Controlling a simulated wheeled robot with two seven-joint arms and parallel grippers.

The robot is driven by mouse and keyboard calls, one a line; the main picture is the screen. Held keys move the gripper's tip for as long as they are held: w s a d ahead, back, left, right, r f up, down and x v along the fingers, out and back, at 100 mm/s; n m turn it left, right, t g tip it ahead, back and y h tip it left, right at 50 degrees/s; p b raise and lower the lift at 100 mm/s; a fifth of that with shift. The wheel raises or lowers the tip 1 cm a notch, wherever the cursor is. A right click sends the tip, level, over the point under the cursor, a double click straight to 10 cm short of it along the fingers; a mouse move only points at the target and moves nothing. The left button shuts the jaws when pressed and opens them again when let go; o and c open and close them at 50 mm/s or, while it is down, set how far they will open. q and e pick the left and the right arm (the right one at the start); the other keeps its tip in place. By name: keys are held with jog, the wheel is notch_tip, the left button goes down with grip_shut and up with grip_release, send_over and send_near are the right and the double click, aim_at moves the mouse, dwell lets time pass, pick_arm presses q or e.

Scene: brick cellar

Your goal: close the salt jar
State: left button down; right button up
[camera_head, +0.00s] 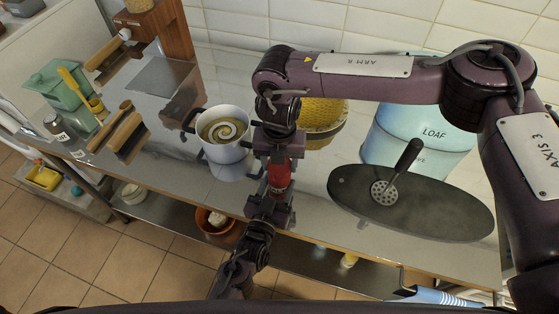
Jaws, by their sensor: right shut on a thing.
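A small red thing (279,174), perhaps the salt jar or its lid, shows between my two arms at the middle of the steel table. My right gripper (275,152) points down from above and is shut on this red thing, hiding its upper part. My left gripper (269,203) comes up from below, close under the red thing. Its fingers are too dark and overlapped to tell whether they are open or touching it. I cannot make out a separate lid or an open mouth.
A white pot (223,150) with swirled contents stands just left of the grippers. A yellow woven basket (325,115), a blue LOAF bin (405,150) and a dark oval board (440,212) with a skimmer (384,192) are right. A labelled jar (57,129) stands far left.

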jog(key=m, duration=0.5)
jog(key=o, duration=1.1)
jog(key=shift+c, duration=0.2)
jog(key=shift+r, duration=2.3)
jog(key=shift+c, duration=0.3)
